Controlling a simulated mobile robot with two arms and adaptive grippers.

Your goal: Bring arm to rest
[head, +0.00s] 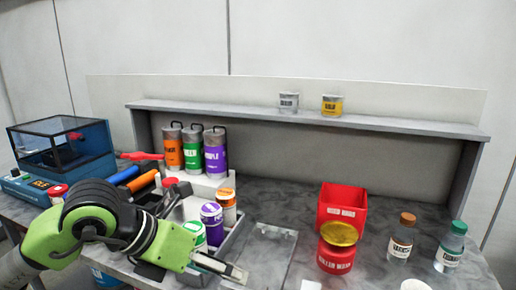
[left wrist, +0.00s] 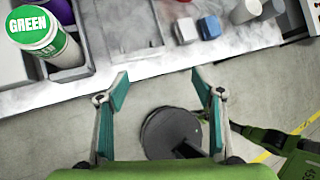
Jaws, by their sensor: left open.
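My left arm comes in from the left in the head view and reaches over the front left of the bench. Its gripper (head: 238,274) is in front of a grey tray (head: 236,238) that holds several colored cans. In the left wrist view the two fingers of the gripper (left wrist: 158,84) are wide apart with nothing between them. They are over the floor, just off the bench edge (left wrist: 150,66). A can labeled GREEN (left wrist: 40,42) is at the top left there, apart from the fingers. My right gripper does not show.
Orange (head: 173,149), green (head: 192,148) and purple (head: 215,152) cylinders stand in a white rack. A red bin (head: 340,206), a red canister (head: 336,258) and two bottles (head: 401,240) stand on the right. A clear plate (head: 262,250) lies mid-bench. A shelf (head: 230,112) spans the back.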

